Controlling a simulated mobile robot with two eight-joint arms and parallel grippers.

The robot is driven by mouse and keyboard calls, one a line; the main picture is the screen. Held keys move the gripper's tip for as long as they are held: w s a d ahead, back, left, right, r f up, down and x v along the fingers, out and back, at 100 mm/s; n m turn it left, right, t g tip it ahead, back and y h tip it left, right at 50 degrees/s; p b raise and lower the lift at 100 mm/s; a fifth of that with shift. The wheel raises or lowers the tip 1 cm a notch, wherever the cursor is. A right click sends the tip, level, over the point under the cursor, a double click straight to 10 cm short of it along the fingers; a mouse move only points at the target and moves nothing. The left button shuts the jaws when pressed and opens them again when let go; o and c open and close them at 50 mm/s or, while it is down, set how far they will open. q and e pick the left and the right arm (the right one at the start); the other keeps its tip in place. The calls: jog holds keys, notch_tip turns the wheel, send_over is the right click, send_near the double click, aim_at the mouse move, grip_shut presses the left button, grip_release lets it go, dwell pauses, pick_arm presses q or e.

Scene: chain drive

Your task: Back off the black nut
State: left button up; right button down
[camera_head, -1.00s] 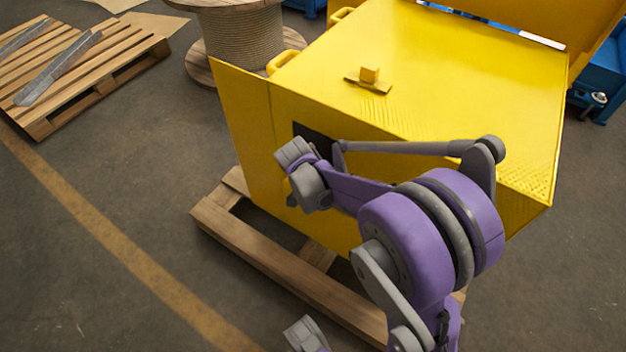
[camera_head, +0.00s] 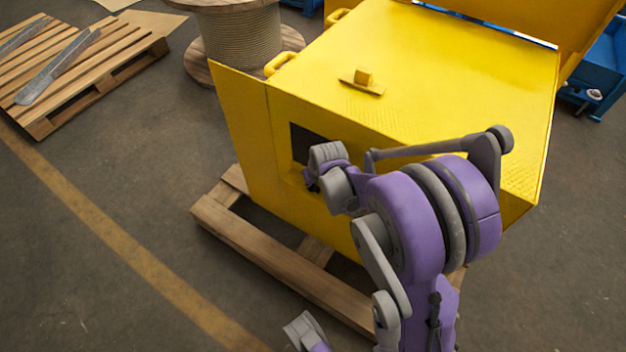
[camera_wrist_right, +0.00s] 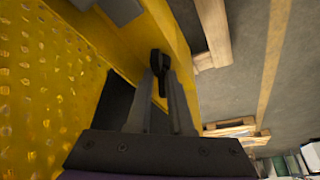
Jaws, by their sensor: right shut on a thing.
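The black nut (camera_wrist_right: 158,62) shows in the right wrist view at the yellow housing's face, between my fingertips. It is small and dark, and its thread cannot be made out. My right gripper (camera_wrist_right: 160,76) is shut on it, with the two grey fingers converging there. The wrist hides the nut and most of the fingers there.
The housing stands on a wooden pallet (camera_head: 270,265). A small yellow block on a plate (camera_head: 363,80) sits on its top. A cable spool (camera_head: 240,40) stands behind, and another pallet (camera_head: 85,75) lies at the left.

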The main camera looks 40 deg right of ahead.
jog(key=shift+s+f+n, duration=0.1)
jog(key=shift+n, duration=0.5)
jog(key=c, duration=0.8)
grip_release()
jog(key=d+p+v, duration=0.1)
jog(key=p+v, duration=0.2)
jog(key=v, duration=0.7)
jog(key=shift+a+r, duration=0.35)
jog(key=shift+r, duration=0.1)
jog(key=shift+s, duration=0.15)
